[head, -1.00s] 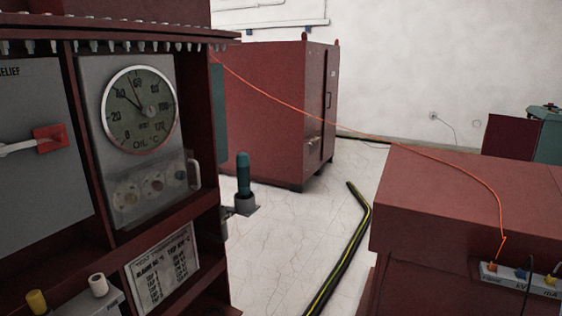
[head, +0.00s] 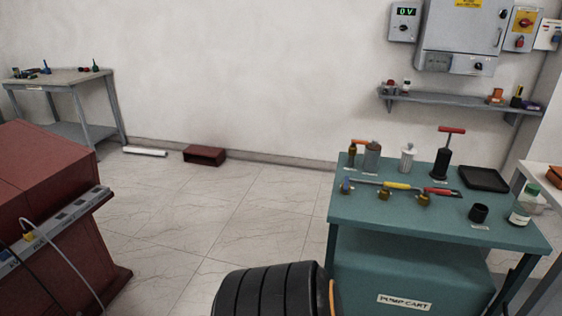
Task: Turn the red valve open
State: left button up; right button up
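A teal pump cart (head: 345,211) stands at the right in the head view. Along its top sit several small brass fittings. One of them, near the middle right, has a red lever (head: 440,191) and looks like the red valve. The lever lies roughly level, pointing right. The parts are too small to tell whether the valve is open or shut. Neither of my grippers is in view.
A black hand pump with a red T-handle (head: 451,131) and a black tray (head: 485,179) stand on the cart. A white table (head: 545,172) is close on its right. Red cabinets (head: 60,190) are at left. The tiled floor (head: 240,210) between is clear.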

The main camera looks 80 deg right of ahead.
aim_at(427, 190)
jog(key=z, duration=3.85)
